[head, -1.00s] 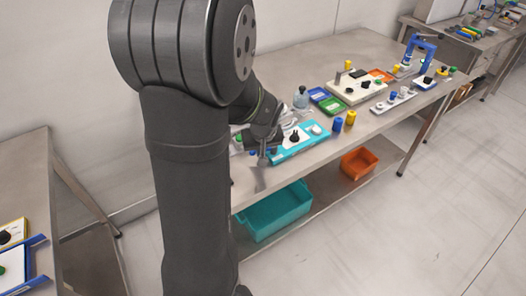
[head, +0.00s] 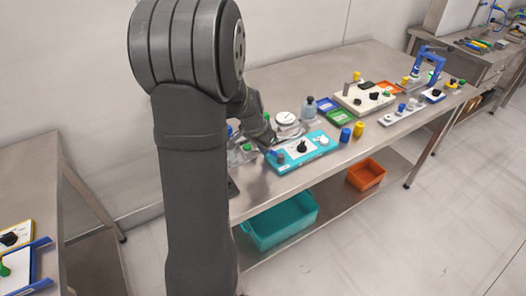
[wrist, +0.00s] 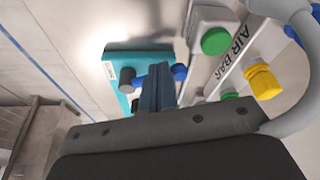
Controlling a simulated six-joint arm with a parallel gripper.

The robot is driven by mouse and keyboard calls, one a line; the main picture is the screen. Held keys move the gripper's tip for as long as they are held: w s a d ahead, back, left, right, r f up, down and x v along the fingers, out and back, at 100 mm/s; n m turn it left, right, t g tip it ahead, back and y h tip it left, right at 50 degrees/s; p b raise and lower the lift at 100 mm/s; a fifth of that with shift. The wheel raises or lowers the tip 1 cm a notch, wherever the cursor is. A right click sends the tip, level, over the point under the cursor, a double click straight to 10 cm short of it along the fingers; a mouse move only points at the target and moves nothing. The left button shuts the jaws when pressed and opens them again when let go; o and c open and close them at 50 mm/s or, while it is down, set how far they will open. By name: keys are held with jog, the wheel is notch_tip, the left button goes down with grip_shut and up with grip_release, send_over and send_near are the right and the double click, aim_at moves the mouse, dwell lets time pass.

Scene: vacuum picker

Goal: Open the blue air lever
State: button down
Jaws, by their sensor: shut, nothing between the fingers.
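The teal board (head: 303,152) lies near the front edge of the table, with a grey cylinder (head: 281,158) and a black knob (head: 301,147) on it. In the wrist view, the teal board (wrist: 121,60) is upper left, with the grey cylinder (wrist: 126,82) at its edge. A blue lever-like part (wrist: 179,72) shows on both sides of my gripper (wrist: 158,72), its middle hidden behind the fingers. My gripper is shut and empty, right at this blue part. I cannot tell whether they touch. In the head view, my gripper (head: 272,149) is at the board's left end.
In the wrist view, a bar marked "AIR BAR" (wrist: 232,57) has a green button (wrist: 215,41) and a yellow knob (wrist: 263,82) nearby. Blue (head: 345,135) and yellow (head: 358,129) cylinders stand right of the teal board. A teal bin (head: 283,222) is on the lower shelf.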

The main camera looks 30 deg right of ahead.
jog(key=m, duration=0.1)
jog(key=w+d+m, duration=0.1)
jog(key=shift+m+g, duration=0.4)
jog(key=shift+d, duration=0.25)
jog(key=shift+w+d, duration=0.1)
jog(key=shift+w, duration=0.05)
jog(key=a, duration=0.1)
jog(key=a+r, duration=0.1)
jog(key=a, duration=0.2)
jog(key=shift+a+r, duration=0.15)
jog(key=shift+r, duration=0.25)
jog(key=v, duration=0.9)
jog(key=shift+f, duration=0.2)
